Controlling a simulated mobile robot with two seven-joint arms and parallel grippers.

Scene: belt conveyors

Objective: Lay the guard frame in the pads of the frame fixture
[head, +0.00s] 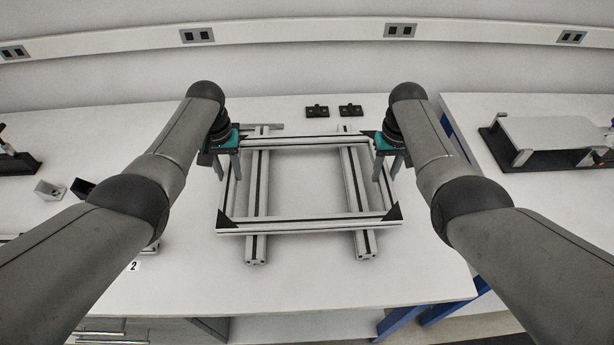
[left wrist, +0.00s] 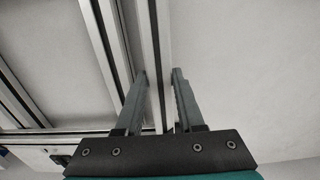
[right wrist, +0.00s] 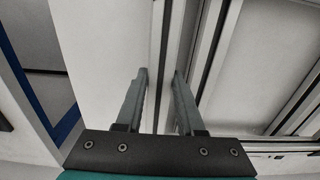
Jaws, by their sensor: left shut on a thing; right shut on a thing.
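The guard frame (head: 308,223), a rectangle of aluminium profile with black corner plates, lies across the two parallel rails of the frame fixture (head: 256,249). The second rail (head: 365,245) shows at the right. My left gripper (head: 229,178) is shut on the frame's left side bar, which runs between its fingers in the left wrist view (left wrist: 155,70). My right gripper (head: 391,175) is shut on the right side bar, also seen in the right wrist view (right wrist: 158,70). The frame looks about level. The pads are hidden or too small to make out, and I cannot tell whether the frame touches the fixture.
Small brackets (head: 49,189) lie on the table at the left. A second table at the right carries a device with a light plate (head: 550,132). The table in front of the fixture is clear.

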